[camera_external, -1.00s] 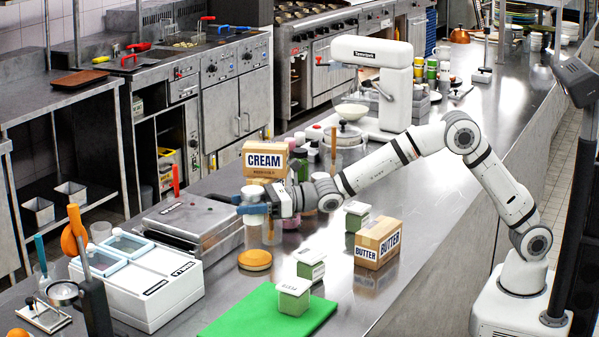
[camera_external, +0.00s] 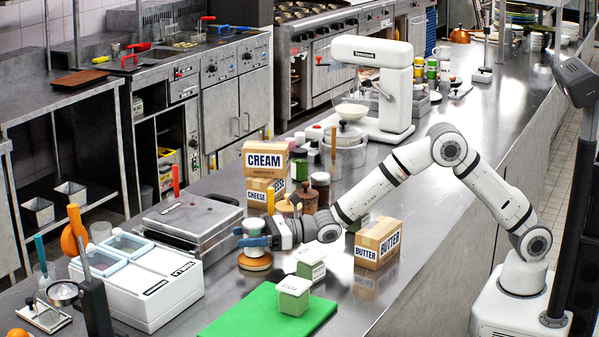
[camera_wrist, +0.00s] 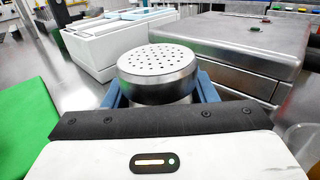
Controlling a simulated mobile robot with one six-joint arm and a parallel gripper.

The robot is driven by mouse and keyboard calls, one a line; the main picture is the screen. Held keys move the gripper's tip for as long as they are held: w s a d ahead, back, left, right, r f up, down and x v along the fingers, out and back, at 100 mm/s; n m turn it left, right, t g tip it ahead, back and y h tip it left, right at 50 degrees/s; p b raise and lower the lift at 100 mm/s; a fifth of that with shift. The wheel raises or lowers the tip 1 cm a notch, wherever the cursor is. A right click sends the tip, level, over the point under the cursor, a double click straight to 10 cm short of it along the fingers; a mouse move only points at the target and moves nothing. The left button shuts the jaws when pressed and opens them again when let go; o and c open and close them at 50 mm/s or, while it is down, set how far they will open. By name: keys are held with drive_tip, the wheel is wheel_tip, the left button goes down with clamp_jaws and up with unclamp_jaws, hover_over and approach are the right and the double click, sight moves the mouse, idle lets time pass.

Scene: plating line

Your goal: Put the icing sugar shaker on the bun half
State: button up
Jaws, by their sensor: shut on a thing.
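The icing sugar shaker (camera_wrist: 158,70) has a metal top with many small holes and stands upright between the blue fingers of my gripper (camera_wrist: 160,95) in the wrist view. In the external view my gripper (camera_external: 254,241) is shut on the shaker (camera_external: 253,228). The orange-brown bun half (camera_external: 255,262) lies on the steel counter right below the shaker. I cannot tell whether the shaker's base touches it. The wrist view hides the bun half behind the shaker and gripper.
A steel press (camera_external: 190,222) and a white lidded container box (camera_external: 150,290) stand to the left. A green board (camera_external: 255,315) lies in front, with small labelled tubs (camera_external: 293,296) nearby. Butter boxes (camera_external: 378,243) are to the right, cream and cheese boxes (camera_external: 264,158) behind.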

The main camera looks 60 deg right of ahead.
sight(258, 222)
drive_tip(key=o, duration=1.2)
drive_tip(key=shift+c, duration=0.2)
drive_tip(key=shift+r, duration=0.1)
drive_tip(key=shift+s+d, duration=0.1)
drive_tip(key=v, duration=0.2)
drive_tip(key=shift+s+d, duration=0.3)
wheel_tip(258, 222, up, 7)
drive_tip(key=shift+r, duration=0.1)
